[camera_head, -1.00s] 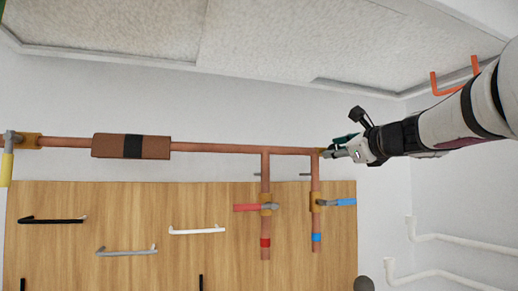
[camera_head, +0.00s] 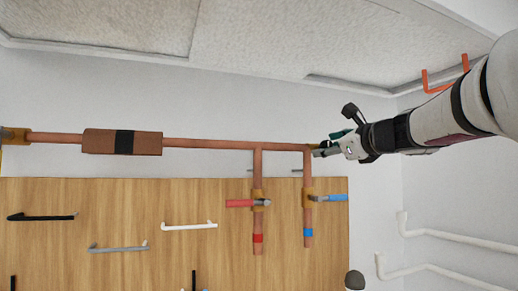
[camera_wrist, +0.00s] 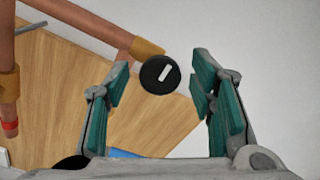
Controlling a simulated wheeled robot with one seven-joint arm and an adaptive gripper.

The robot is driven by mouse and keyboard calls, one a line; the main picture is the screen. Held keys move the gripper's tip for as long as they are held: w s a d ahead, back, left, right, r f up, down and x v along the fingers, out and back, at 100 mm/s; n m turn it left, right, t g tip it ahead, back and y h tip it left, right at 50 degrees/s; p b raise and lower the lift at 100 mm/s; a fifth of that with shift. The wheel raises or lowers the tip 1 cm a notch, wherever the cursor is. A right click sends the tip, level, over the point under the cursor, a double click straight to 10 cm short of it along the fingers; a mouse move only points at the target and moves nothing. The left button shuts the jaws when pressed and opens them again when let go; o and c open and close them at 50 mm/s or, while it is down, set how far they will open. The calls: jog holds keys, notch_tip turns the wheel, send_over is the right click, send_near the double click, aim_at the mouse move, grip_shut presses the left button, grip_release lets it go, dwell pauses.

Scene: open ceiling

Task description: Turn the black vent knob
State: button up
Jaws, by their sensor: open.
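The black vent knob (camera_wrist: 159,74) shows in the wrist view as a round black disc with a white mark. It sits by the brass fitting (camera_wrist: 147,48) at the end of a copper pipe. My gripper (camera_wrist: 158,84) is open, with its green-padded fingers spread to the left and right of the knob in the picture. No finger visibly touches it, and I cannot tell the gap in depth.
Several handles sit on the wooden panel (camera_head: 120,270). The ceiling (camera_head: 250,40) is above. White pipes (camera_head: 440,233) run along the right wall.

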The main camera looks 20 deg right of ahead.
jog(key=s, duration=1.2)
jog(key=shift+d, duration=0.25)
jog(key=s+a+f+n+g+y, duration=0.35)
jog(key=a+f+n+g, duration=0.35)
jog(key=a+f+n, duration=0.95)
jog(key=s+a+f+n+g+h, duration=0.2)
jog(key=s+f+n, duration=0.4)
jog(key=f, duration=0.4)
jog(key=s+a+f+n+g+h, duration=0.2)
jog(key=s+f+n+g, duration=0.1)
jog(key=s+f+n, duration=0.4)
notch_tip(320, 180, down, 3)
jog(key=shift+r+b, duration=0.15)
jog(key=shift+b, duration=0.25)
